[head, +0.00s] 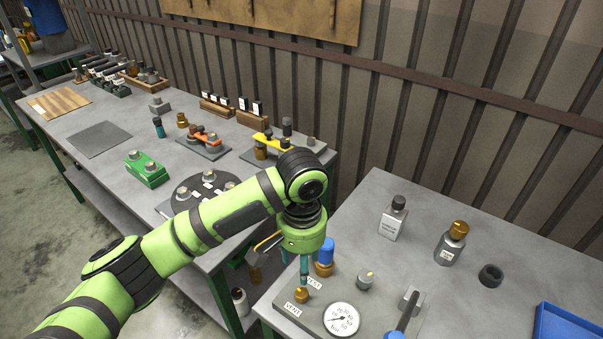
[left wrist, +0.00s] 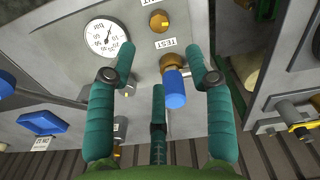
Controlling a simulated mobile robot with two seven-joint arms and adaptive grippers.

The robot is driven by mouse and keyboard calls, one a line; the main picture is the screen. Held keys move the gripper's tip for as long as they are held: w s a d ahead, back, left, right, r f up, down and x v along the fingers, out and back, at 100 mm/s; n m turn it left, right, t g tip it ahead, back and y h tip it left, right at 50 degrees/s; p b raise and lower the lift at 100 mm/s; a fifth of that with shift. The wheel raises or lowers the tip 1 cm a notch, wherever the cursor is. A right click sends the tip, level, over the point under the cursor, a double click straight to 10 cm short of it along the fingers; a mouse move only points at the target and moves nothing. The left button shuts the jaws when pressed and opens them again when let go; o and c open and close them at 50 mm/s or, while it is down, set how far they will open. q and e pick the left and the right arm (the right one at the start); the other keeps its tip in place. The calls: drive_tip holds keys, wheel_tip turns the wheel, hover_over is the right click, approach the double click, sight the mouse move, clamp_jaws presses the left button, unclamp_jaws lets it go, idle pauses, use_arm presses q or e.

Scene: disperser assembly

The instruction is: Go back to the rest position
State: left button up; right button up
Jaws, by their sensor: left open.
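My left gripper (head: 303,270) hangs fingers down over the grey test panel (head: 318,320) on the right-hand table. Its teal fingers (left wrist: 160,62) are spread open in the left wrist view. A fitting with a blue cap (left wrist: 175,88) and brass base shows between the fingers there, beside the TEST label. In the head view the blue cap (head: 327,250) stands upright just right of the fingers. Whether they touch it I cannot tell. A brass knob (head: 301,295) sits close below the fingers, near a VENT label. My right gripper is in neither view.
A round gauge (head: 342,319), a grey knob (head: 366,280) and a blue-handled lever (head: 407,312) crowd the panel. Two bottles (head: 393,217) (head: 451,241), a black ring (head: 490,276) and a blue tray (head: 568,325) stand to the right. The left table (head: 100,139) holds several parts.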

use_arm(q)
drive_tip(key=s+f+h, duration=0.1)
drive_tip(key=s+f, duration=0.1)
drive_tip(key=s+d+f+h, duration=0.1)
drive_tip(key=s+f+h, duration=0.1)
drive_tip(key=s+f, duration=0.1)
drive_tip(key=s+d+f+t+h, duration=0.1)
drive_tip(key=s+f, duration=0.1)
drive_tip(key=shift+s+f+m+h, duration=0.2)
drive_tip(key=shift+f+m+h, duration=0.1)
drive_tip(key=shift+f+h, duration=0.1)
drive_tip(key=s+a+f+n+t+y, duration=0.1)
drive_tip(key=s+a+f+y, duration=0.1)
drive_tip(key=s+a, duration=0.35)
drive_tip(key=s+a+f+n+t+y, duration=0.1)
drive_tip(key=s+a+f, duration=0.2)
drive_tip(key=a, duration=0.6)
drive_tip(key=s+a+f+n+t+y, duration=0.1)
drive_tip(key=s+a+f+y, duration=0.1)
drive_tip(key=s+a, duration=0.35)
wheel_tip(320, 180, down, 24)
drive_tip(key=s+a+g, duration=0.1)
drive_tip(key=a+g, duration=0.1)
drive_tip(key=s+a+f+g, duration=0.1)
drive_tip(key=s+a+f, duration=0.1)
drive_tip(key=s+f, duration=1.1)
drive_tip(key=shift+s+a+f+b, duration=0.2)
drive_tip(key=shift+s+b, duration=0.2)
drive_tip(key=shift+s, duration=0.65)
